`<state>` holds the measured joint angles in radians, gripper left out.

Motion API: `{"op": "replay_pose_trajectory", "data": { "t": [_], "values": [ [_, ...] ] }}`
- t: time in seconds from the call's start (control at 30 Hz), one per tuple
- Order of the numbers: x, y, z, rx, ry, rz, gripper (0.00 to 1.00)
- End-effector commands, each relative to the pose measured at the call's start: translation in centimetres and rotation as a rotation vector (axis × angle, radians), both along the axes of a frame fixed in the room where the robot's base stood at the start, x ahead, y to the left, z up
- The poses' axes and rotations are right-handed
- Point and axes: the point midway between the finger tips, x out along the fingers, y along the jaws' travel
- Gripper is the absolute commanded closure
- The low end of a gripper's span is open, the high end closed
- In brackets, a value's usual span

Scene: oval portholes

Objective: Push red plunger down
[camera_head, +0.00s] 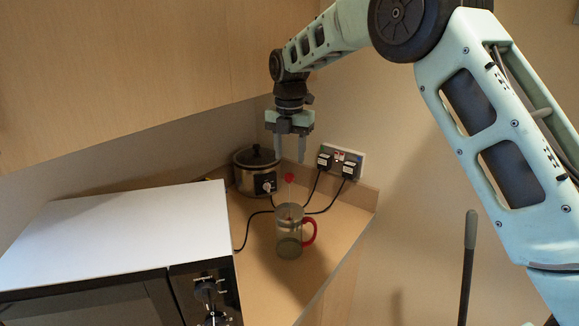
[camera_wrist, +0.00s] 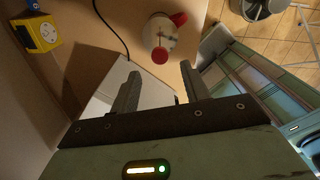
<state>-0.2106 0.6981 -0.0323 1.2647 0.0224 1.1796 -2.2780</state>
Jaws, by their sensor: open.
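A glass French press (camera_head: 289,245) with a red handle (camera_head: 309,235) stands upright on the wooden counter. Its red plunger knob (camera_head: 288,178) sits at the top of a thin rod raised well above the lid. My gripper (camera_head: 291,160) points down above the knob, fingers apart with nothing between them. A small gap shows between fingertips and knob in the head view. In the wrist view the press (camera_wrist: 154,32) is near the top, and the red knob (camera_wrist: 159,55) appears just beyond and between the open fingertips (camera_wrist: 160,70).
A white-topped microwave (camera_head: 120,235) stands at the left. A metal cooker (camera_head: 257,172) is behind the press, near wall sockets (camera_head: 340,160) with plugs and black cables. A yellow device (camera_wrist: 42,33) shows at the wrist view's left. The counter (camera_head: 335,235) right of the press is clear.

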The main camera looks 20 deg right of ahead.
Motion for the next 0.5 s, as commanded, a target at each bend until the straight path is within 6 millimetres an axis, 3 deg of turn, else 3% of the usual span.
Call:
{"op": "replay_pose_trajectory", "data": {
  "t": [0.23,0.5],
  "values": [
    [0.0,0.1,-4.0,0.0,0.003,0.001,0.54],
    [0.0,0.0,-5.8,0.0,0.0,0.0,0.54]
  ]
}}
